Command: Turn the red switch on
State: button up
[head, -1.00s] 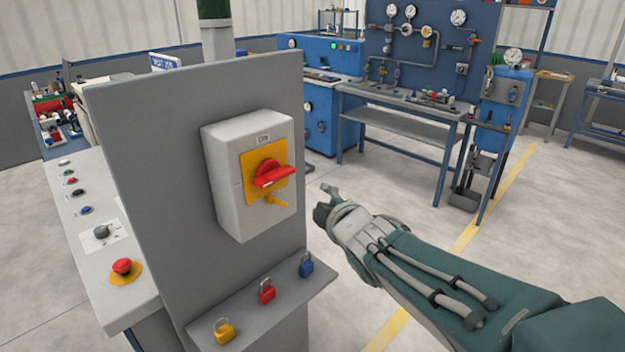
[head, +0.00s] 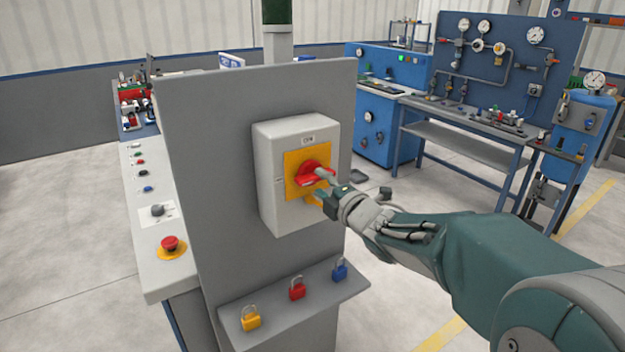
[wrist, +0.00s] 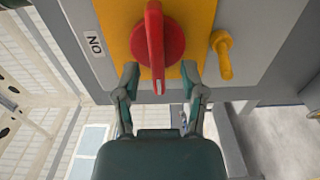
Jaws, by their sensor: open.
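The red switch (head: 309,169) is a rotary knob with a bar handle on a yellow plate (head: 293,183), on the front of a light grey box (head: 267,185). My gripper (head: 319,187) is at the switch from the right, fingers spread. In the wrist view the gripper (wrist: 160,73) is open, with one finger on each side of the handle of the red switch (wrist: 154,35). I cannot tell whether they touch it. The handle points toward my gripper, and the ON label (wrist: 95,44) lies to its left. In the head view my fingers partly cover the handle.
A yellow peg (wrist: 222,55) sticks out beside the knob. Below the box, a ledge (head: 275,320) holds a yellow padlock (head: 251,319), a red padlock (head: 297,289) and a blue padlock (head: 339,271). A desk with a red emergency button (head: 170,244) stands left of the panel.

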jog(key=x, duration=0.2)
jog(key=shift+w+a, duration=0.2)
jog(key=shift+a, duration=0.1)
jog(key=c, duration=0.4)
jog(key=shift+d, duration=0.1)
grip_shut()
jog(key=shift+d, duration=0.25)
